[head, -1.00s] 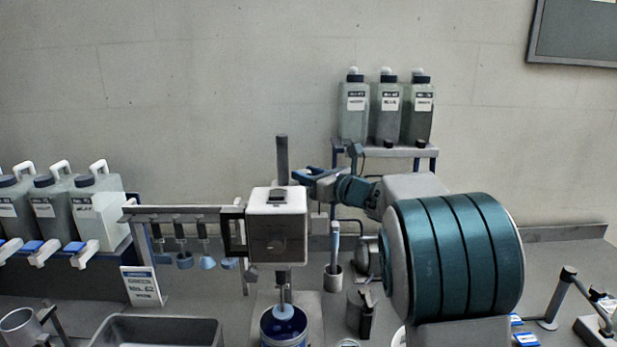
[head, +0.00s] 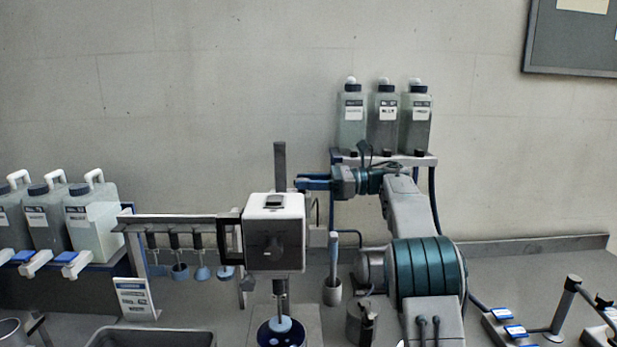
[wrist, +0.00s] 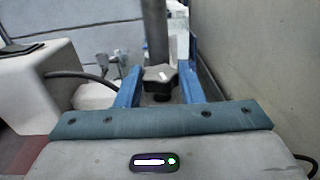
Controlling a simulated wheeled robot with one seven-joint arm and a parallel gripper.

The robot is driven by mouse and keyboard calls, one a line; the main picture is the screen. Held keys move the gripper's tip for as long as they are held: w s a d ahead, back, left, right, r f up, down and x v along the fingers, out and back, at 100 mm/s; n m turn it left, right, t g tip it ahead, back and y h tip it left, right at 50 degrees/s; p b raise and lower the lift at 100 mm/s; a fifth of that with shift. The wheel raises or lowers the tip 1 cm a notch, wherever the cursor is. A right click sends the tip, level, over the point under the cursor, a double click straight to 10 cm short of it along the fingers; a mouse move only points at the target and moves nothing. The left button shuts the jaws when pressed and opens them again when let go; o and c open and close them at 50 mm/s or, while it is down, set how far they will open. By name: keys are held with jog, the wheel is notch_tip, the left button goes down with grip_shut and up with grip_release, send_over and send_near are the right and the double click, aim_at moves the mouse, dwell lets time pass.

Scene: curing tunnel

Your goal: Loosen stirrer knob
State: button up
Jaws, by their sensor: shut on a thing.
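The stirrer has a white, boxy motor head (head: 275,232) on an upright grey post (head: 280,165), above a blue-rimmed pot (head: 281,333). My gripper (head: 299,183) reaches in from the right, level, just behind the motor head and beside the post. In the wrist view, the grey lobed stirrer knob (wrist: 160,75) sits between the blue fingers of my gripper (wrist: 161,84), in front of the post (wrist: 155,32). The fingers are shut on the knob. In the head view I cannot make out the knob.
A rail (head: 175,220) with hanging stirrer tools runs left of the motor head. Several jugs (head: 92,225) stand at far left. Bottles (head: 386,118) stand on a shelf behind my arm. A grey tray (head: 150,337) and a sign (head: 135,298) are at front left.

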jog(key=shift+w+r+n+g+p, duration=0.1)
jog(key=shift+n+g+p, duration=0.45)
jog(key=shift+g+p, duration=0.5)
jog(key=shift+w+r+n+g+p, duration=0.1)
jog(key=shift+n+g+p, duration=0.55)
jog(key=shift+p, duration=0.55)
jog(key=shift+w+f+n+g+h+p, duration=0.1)
jog(key=shift+n+g+h+p, duration=0.15)
jog(key=shift+n+g+p, duration=0.85)
jog(key=shift+f+m+g+h+p, duration=0.1)
jog(key=shift+m+g+h+p, duration=0.3)
jog(key=shift+p, duration=1.45)
jog(key=o, duration=1)
jog(key=shift+a, duration=0.1)
jog(key=shift+r, duration=0.15)
notch_tip(320, 180, up, 4)
jog(key=p, duration=0.3)
jog(key=shift+p, duration=0.4)
jog(key=shift+d+b, duration=0.25)
jog(key=shift+b, duration=0.05)
jog(key=shift+s+d+r, duration=0.7)
jog(key=shift+d+r, duration=0.45)
jog(key=shift+d, duration=0.6)
jog(key=shift+s+d+r, duration=0.7)
jog(key=shift+d+r, duration=0.4)
jog(key=shift+d, duration=0.65)
jog(key=shift+s+d+r, duration=0.7)
jog(key=shift+d+r, duration=0.45)
jog(key=shift+d, duration=0.6)
